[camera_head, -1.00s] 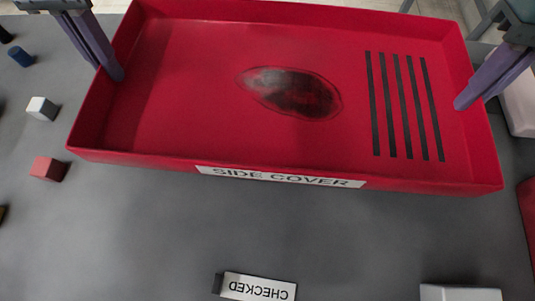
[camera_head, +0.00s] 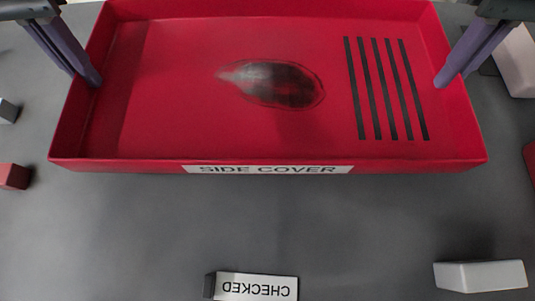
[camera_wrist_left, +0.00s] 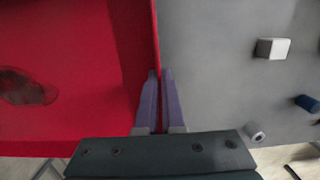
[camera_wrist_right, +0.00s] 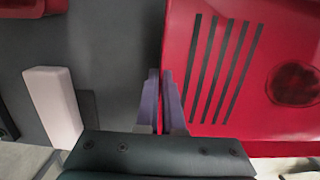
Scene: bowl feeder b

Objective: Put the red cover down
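The red cover (camera_head: 200,120) is a shallow open tray with a dark oval patch, several black stripes and a front label reading SIDE COVER. It fills the upper middle of the head view, level and apparently held above the grey table. My left gripper (camera_head: 92,80) is shut on its left wall; the left wrist view shows the fingers (camera_wrist_left: 160,75) on both sides of that wall. My right gripper (camera_head: 442,82) is shut on its right wall, with fingers (camera_wrist_right: 160,75) either side in the right wrist view. The cover's underside is hidden.
A CHECKED sign (camera_head: 255,287) stands at the front of the grey table (camera_head: 130,230). A white block (camera_head: 480,276) lies front right. A red block (camera_head: 14,176) and a grey-white cube (camera_head: 8,111) lie at left. The table between cover and sign is clear.

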